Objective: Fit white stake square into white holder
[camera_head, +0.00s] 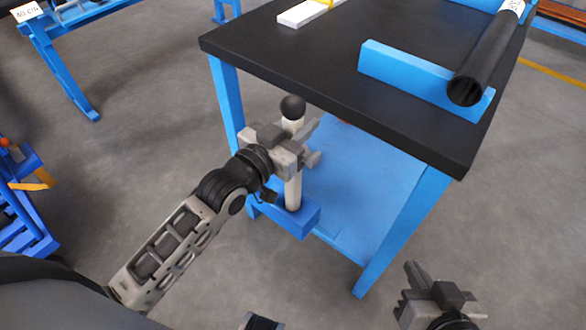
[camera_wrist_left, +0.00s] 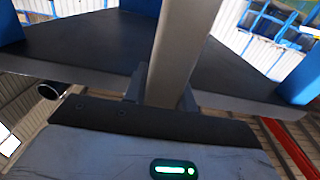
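The white stake (camera_head: 292,190) is a pale square bar with a black ball on top, standing roughly upright beside the table's near left side. Its lower end meets a blue block (camera_head: 297,218) at the lower shelf; I cannot tell whether it is seated in it. My left gripper (camera_head: 296,150) is around the stake's upper part, below the ball. In the left wrist view the stake (camera_wrist_left: 182,50) runs between both fingers, which appear to touch it. A flat white block (camera_head: 300,14), possibly the white holder, lies at the table's far left, cut by the frame. My right gripper (camera_head: 425,285) is low right and looks empty.
The black tabletop (camera_head: 330,65) has a clear middle. A blue rack (camera_head: 415,75) with a black tube (camera_head: 485,60) stands at its right. A yellow piece is at the white block. The blue lower shelf (camera_head: 350,180) is mostly bare.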

